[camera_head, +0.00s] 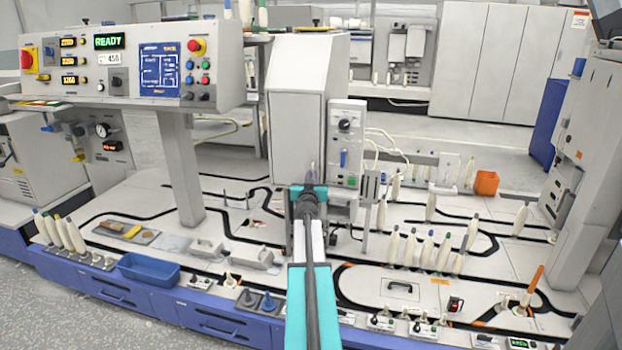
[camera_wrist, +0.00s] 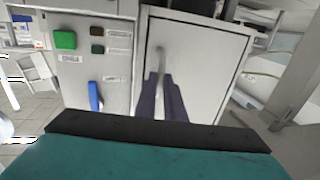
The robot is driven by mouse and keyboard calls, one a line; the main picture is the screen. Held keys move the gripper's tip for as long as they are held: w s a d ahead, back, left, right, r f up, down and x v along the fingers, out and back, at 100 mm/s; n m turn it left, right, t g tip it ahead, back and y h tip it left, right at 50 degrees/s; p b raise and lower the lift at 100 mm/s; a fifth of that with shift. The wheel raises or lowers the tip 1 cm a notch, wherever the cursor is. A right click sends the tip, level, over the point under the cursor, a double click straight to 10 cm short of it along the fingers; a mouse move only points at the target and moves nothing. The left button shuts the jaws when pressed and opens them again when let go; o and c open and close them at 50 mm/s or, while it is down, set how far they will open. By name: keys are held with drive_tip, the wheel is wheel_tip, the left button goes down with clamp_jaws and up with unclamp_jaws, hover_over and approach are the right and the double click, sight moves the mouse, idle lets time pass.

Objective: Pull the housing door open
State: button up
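The housing (camera_head: 294,85) is a tall grey box on a stand at the middle of the head view. Its pale door (camera_wrist: 212,62) fills the upper middle of the wrist view, which shows the scene upside down. The door looks closed, its panel sitting within the housing's rim. A thin pale handle (camera_wrist: 161,58) stands on the door near one side edge. My gripper (camera_wrist: 160,80) has its two dark fingers close together, with the handle between their tips; it looks shut on the handle. In the head view my gripper (camera_head: 309,190) is at the housing's lower front, partly hiding the handle area.
A control box (camera_head: 346,125) with a knob and blue lever is right beside the housing. A console (camera_head: 130,65) on a post stands to the left. Several pale bobbins (camera_head: 427,249) stand to the right of my arm. A blue tray (camera_head: 148,269) lies at the front left.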

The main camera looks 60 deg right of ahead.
drive_tip(key=shift+s+a+r+g+p, duration=0.15)
drive_tip(key=shift+s+g+p, duration=0.15)
drive_tip(key=shift+p, duration=0.75)
clamp_jaws()
